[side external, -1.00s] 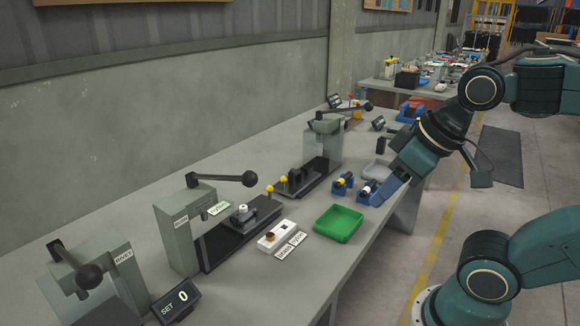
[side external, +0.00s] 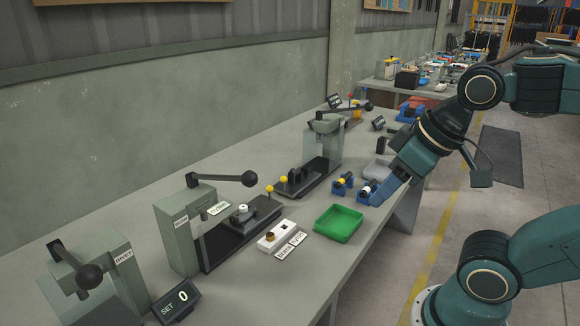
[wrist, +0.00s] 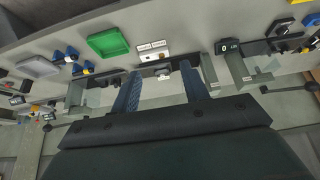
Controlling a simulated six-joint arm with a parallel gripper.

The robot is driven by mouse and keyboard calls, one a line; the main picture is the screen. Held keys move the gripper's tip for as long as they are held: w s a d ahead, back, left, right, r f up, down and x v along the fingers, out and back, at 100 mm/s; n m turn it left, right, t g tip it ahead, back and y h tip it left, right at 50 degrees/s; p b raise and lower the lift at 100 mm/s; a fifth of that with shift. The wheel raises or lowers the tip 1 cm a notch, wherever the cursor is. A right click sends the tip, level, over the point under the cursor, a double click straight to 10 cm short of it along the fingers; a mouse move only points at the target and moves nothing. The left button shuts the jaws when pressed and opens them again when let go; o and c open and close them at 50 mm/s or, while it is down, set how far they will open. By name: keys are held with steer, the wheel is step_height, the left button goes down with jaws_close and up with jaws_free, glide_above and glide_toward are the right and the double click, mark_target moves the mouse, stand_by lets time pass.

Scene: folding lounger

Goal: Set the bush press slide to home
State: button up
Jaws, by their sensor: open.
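The bush press (side external: 178,235) is a grey-green frame with a black-knobbed lever, left of centre in the side view. Its dark slide track (side external: 225,251) runs right from the frame. A carriage with a pale round part (side external: 241,210) sits partway along it, out from under the frame. A yellow knob (side external: 269,189) stands near the track's outer end. In the wrist view, my gripper (wrist: 160,70) is open, with two blue fingers apart; the pale part (wrist: 163,74) shows between them, beyond the tips. In the side view, my gripper is clear of the press, over the bench's right edge.
A green tray (side external: 338,223) and a white block with a brass-coloured ring (side external: 270,238) stand right of the slide. The rivet press (side external: 100,285) and a display reading 0 (side external: 175,301) are at the left front. Another press (side external: 325,145) stands behind. Blue holders (side external: 343,184) are near my wrist.

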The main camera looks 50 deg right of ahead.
steer(key=shift+w+r, duration=0.1)
steer(key=shift+c, duration=0.3)
steer(key=w+d+r+m+g+y, duration=0.1)
steer(key=w+r, duration=0.2)
steer(key=w, duration=0.9)
steer(key=w+d+r+g+y, duration=0.1)
steer(key=w+d+r+g, duration=0.15)
steer(key=w, duration=0.85)
steer(key=w+d+f+m+g, duration=0.1)
steer(key=w+d+f, duration=1.3)
steer(key=f, duration=0.1)
steer(key=shift+w+d+g, duration=0.35)
steer(key=shift+a+f, duration=0.15)
steer(key=shift+f, duration=0.1)
